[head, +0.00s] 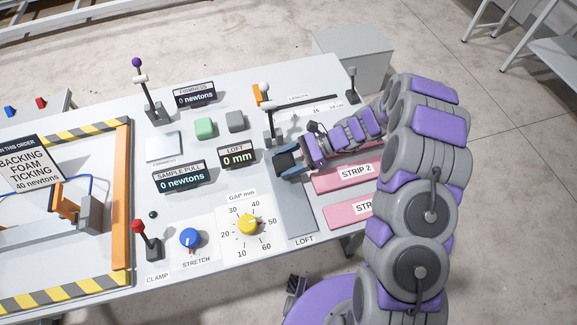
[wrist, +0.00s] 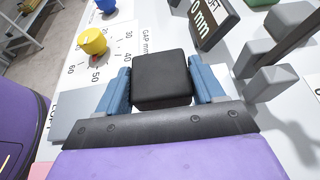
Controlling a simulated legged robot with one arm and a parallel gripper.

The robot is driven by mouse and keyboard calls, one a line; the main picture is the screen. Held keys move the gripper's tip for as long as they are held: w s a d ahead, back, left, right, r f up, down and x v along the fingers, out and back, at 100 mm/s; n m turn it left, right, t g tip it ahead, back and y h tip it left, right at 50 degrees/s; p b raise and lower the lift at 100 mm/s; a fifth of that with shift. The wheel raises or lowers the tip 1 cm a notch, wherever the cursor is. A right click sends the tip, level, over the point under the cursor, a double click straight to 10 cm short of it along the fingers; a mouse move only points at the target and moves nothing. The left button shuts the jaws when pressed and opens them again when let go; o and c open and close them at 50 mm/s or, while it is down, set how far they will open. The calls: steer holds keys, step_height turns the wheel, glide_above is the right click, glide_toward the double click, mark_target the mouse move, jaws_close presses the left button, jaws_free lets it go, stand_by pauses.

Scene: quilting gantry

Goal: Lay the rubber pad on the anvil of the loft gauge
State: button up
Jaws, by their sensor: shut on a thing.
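My gripper (head: 287,161) is shut on the black rubber pad (wrist: 161,75), a thick square block held flat between its blue fingers in the wrist view. In the head view the pad is hard to make out among the fingers. The gripper is over the far end of the grey plate (head: 299,209) marked LOFT, which also shows at left in the wrist view (wrist: 72,114). I cannot tell whether the pad touches anything below. The grey post of the loft gauge (head: 270,124) stands just beyond the gripper; it also shows at right in the wrist view (wrist: 267,83).
The LOFT display (head: 238,157) reads 0 mm, left of the gripper. A yellow gap dial (head: 248,224) and a blue stretch dial (head: 189,238) are nearer. Pink strips (head: 350,175) lie right of the plate under my arm. Green (head: 205,128) and grey (head: 235,121) blocks stand behind.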

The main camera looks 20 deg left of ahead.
mark_target(286, 167)
steer(key=shift+w+a+f, duration=0.15)
steer(key=shift+w+f, duration=0.1)
steer(key=shift+f, duration=0.05)
steer(key=f, duration=0.1)
steer(key=a+f+b, duration=0.1)
steer(key=f, duration=0.1)
steer(key=shift+f, duration=0.25)
steer(key=shift+d+r, duration=0.15)
steer(key=shift+d, duration=0.3)
steer(key=o, duration=0.8)
steer(key=shift+d, duration=0.1)
steer(key=shift+o, duration=1.4)
steer(key=shift+a, duration=0.35)
steer(key=shift+d, duration=0.15)
steer(key=p+v, duration=0.2)
steer(key=v, duration=1)
steer(key=shift+r, duration=0.15)
